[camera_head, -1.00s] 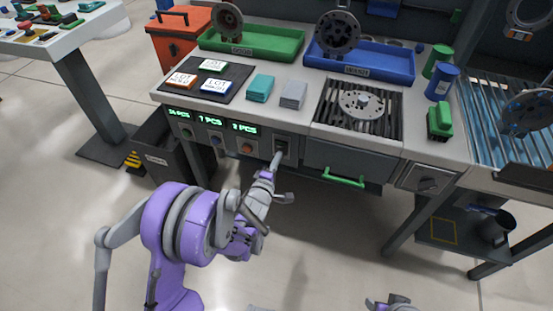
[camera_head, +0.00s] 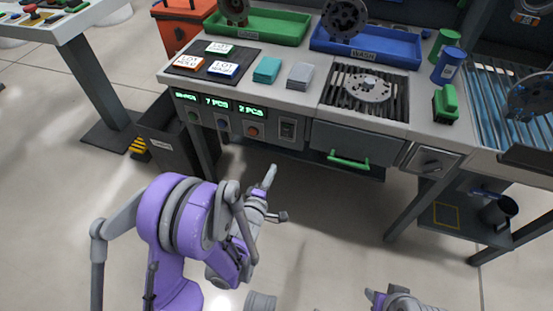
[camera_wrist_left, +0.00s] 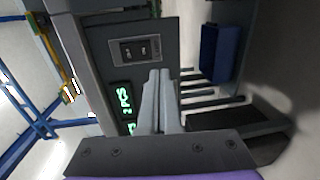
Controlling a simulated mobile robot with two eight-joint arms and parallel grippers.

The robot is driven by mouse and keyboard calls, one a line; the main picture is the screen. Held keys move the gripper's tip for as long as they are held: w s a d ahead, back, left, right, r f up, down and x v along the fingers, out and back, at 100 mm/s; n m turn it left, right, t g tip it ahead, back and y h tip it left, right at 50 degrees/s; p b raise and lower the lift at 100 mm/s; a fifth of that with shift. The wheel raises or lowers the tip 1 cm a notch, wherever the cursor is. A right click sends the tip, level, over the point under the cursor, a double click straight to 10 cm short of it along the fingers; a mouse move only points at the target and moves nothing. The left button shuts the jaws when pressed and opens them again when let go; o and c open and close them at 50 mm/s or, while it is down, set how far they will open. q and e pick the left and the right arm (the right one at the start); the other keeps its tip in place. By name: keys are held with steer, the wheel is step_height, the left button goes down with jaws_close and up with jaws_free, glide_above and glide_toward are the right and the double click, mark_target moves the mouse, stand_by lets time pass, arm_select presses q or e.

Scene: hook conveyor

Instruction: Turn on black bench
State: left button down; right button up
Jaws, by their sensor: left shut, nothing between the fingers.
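The workbench (camera_head: 300,100) has a light top and a dark front panel with lit green displays (camera_head: 215,101). A dark rocker switch (camera_head: 288,128) in a grey plate sits right of the displays; it also shows in the left wrist view (camera_wrist_left: 140,50). Its position is too small to tell. My left gripper (camera_head: 270,172) is shut and empty, in front of and below the switch, apart from the panel. Its closed fingers (camera_wrist_left: 157,82) point toward the panel in the left wrist view. My right gripper (camera_head: 400,299) is partly cut off at the bottom edge.
A green drawer handle (camera_head: 348,161) sticks out right of the switch. A dark bin (camera_head: 172,138) stands on the floor at the left. Green (camera_head: 262,27) and blue (camera_head: 367,44) trays stand on the bench. The floor before the bench is clear.

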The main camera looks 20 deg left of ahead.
arm_select(q)
steer(key=shift+s+f, duration=0.15)
steer(key=shift+s, duration=0.75)
steer(key=s+a+r+m+g, duration=0.1)
steer(key=s+r+m+g, duration=0.1)
steer(key=s+m+g, duration=0.65)
steer(key=s+r+m+g, duration=0.35)
steer(key=s+m, duration=0.55)
steer(key=s, duration=0.9)
step_height(320, 180, up, 25)
steer(key=w+p, duration=0.1)
steer(key=p, duration=2.1)
steer(key=shift+w+t+y+p, duration=0.15)
steer(key=shift+t+y+p, duration=0.15)
steer(key=shift+p, duration=0.1)
arm_select(e)
step_height(320, 180, up, 26)
steer(key=w+t, duration=0.1)
